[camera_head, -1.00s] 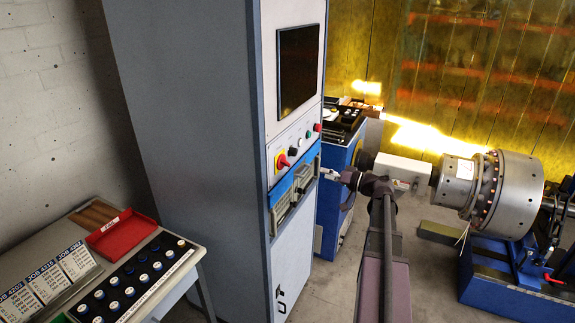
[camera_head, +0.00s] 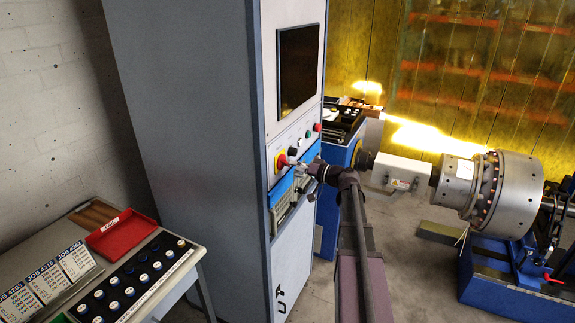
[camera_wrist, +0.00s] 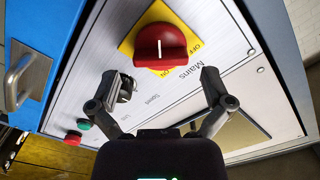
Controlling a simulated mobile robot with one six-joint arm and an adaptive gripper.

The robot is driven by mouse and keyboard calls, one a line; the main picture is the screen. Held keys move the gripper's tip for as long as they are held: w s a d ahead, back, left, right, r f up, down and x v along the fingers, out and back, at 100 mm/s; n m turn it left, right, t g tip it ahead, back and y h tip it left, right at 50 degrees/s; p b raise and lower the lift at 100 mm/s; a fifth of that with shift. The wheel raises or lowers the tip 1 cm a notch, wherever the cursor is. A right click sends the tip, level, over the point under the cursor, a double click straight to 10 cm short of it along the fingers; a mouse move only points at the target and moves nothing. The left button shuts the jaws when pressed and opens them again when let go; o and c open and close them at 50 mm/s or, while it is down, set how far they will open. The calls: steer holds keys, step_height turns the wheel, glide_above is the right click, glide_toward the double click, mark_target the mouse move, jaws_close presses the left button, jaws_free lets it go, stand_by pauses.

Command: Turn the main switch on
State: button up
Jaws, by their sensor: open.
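The main switch is a red rotary knob (camera_wrist: 162,47) on a yellow plate (camera_wrist: 127,44) with OFF and ON lettering, beside the word "Mains". A white line on the knob runs upright in the wrist view; I cannot tell which label it marks. In the wrist view my gripper (camera_wrist: 161,78) is open, with one finger to each side below the knob. The fingers appear apart from the knob.
A black knob labelled "Speed" (camera_wrist: 126,92) is close to the left finger. Green (camera_wrist: 83,124) and red (camera_wrist: 73,138) buttons are farther along the panel. Blue trim with a metal handle (camera_wrist: 24,80) is at the left. The rotor (camera_head: 505,195) stands at the right.

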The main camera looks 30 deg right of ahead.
steer(key=shift+x, duration=1.55)
steer(key=c, duration=1)
